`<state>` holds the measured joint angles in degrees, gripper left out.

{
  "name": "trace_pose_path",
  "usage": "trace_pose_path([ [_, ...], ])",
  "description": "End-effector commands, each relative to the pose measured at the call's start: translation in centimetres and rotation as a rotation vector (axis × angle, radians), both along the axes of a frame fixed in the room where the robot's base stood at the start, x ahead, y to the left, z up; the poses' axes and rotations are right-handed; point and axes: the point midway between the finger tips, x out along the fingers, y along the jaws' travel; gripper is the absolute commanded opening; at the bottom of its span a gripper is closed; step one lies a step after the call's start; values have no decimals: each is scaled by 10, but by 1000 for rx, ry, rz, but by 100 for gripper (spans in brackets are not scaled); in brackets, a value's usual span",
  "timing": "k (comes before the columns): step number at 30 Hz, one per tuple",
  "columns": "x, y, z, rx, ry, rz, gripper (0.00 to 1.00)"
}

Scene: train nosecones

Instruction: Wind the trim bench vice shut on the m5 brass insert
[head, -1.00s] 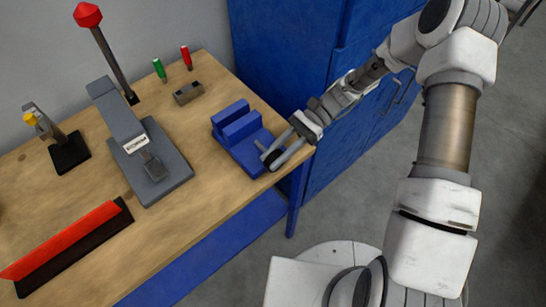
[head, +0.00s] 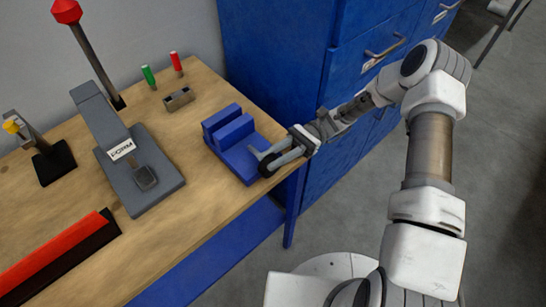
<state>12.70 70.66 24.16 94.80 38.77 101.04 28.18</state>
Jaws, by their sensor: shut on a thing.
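The blue bench vice (head: 236,146) stands near the right end of the wooden bench, with its two upright jaw blocks toward the back. My gripper (head: 268,164) is at the vice's front right end, shut on the dark round vice handle (head: 266,170). Much of the handle is hidden by the fingers. I cannot make out the brass insert between the jaws, and the gap there looks narrow from this angle.
A small grey block (head: 179,98), a green-handled tool (head: 149,77) and a red-handled tool (head: 176,63) are behind. A red strip (head: 50,255) lies front left. Blue drawer cabinets (head: 350,60) stand to the right.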

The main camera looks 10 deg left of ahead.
Motion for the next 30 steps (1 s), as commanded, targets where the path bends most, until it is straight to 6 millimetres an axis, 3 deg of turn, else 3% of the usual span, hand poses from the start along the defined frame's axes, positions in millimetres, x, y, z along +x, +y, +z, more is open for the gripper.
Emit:
trace_pose_path([
  [9,0,0,0,0,1,0,0],
  [10,0,0,0,0,1,0,29],
  [15,0,0,0,0,1,0,57],
  [25,2,-1,-1,-1,1,0,57],
  [30,16,-13,-7,-1,-1,-1,57],
])
